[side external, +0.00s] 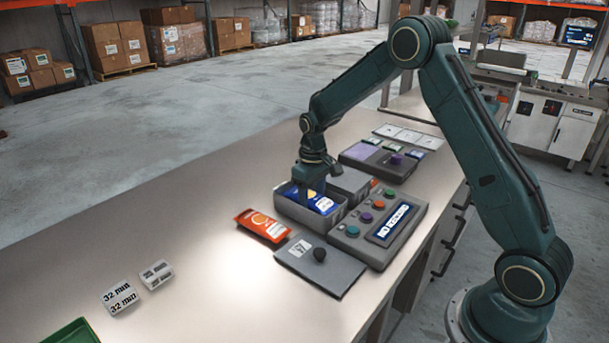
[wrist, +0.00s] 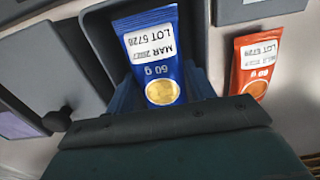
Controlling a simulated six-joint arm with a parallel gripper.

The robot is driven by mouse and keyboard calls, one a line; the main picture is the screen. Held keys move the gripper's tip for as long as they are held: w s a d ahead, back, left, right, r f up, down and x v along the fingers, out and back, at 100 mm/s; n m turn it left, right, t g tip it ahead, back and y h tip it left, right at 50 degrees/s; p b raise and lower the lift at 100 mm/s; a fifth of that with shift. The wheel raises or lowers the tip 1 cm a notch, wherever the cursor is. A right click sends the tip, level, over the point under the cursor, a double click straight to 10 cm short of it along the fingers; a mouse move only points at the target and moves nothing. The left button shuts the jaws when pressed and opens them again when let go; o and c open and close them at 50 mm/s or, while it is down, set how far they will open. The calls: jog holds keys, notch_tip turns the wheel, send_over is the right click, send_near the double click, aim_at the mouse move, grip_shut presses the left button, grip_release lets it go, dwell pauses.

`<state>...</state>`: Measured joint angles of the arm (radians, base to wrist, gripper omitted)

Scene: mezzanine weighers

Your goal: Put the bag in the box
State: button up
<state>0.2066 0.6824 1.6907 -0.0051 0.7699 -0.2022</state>
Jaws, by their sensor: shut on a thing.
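My gripper (side external: 313,190) is shut on a blue bag (side external: 322,204) with a white label and a yellow round mark. The bag also shows in the wrist view (wrist: 150,62), between the two fingers, with its labelled end pointing away from the wrist. In the side view the bag is over and partly within the open grey box (side external: 306,221), tilted, with part of it above or near the rim. I cannot tell whether it touches the floor of the box. The box also shows around the bag in the wrist view (wrist: 97,30).
An orange bag (side external: 263,225) lies on the table beside the box. A grey lid plate with a black knob (side external: 318,268) lies in front. A button panel with a display (side external: 380,235) stands to the right. Another grey cover (side external: 350,180) adjoins behind.

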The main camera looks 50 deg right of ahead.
aim_at(312, 195)
jog(key=o, duration=0.7)
jog(key=shift+r, duration=0.1)
notch_tip(312, 195, up, 13)
dwell(0.5)
dwell(0.4)
